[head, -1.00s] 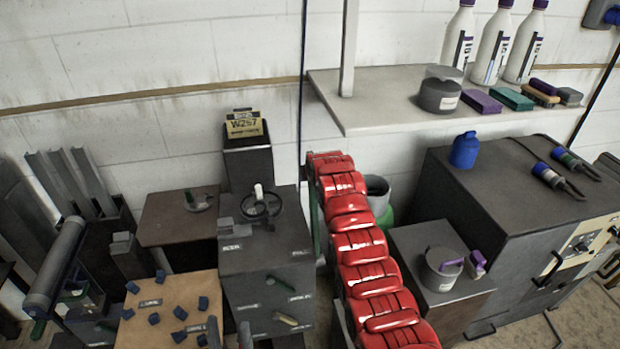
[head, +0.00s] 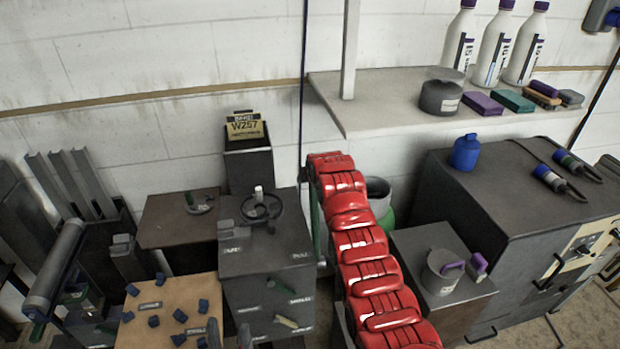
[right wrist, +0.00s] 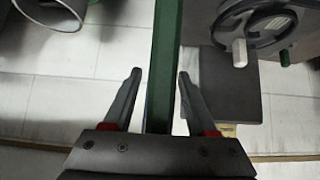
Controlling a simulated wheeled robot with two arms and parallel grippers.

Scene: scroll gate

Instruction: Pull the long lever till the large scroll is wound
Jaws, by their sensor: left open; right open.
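A green upright bar, likely the long lever (head: 316,216), stands between the dark cabinet and the bucket. In the right wrist view the green bar (right wrist: 163,65) runs between the two fingers of my right gripper (right wrist: 160,76). The gripper is open, with a gap visible on each side of the bar. In the head view, my red right arm hides much of the bar. My left gripper (head: 230,335) is open at the bottom edge, beside the dark cabinet, with nothing seen between its fingers. I cannot identify the large scroll with certainty; a grey roller (head: 55,265) is at the left.
A dark cabinet (head: 268,290) with a handwheel (head: 262,206) stands left of the bar. A bucket (head: 379,188) is close on its right. A wall shelf (head: 385,110) holds bottles. A tan tabletop (head: 150,338) carries several blue pieces.

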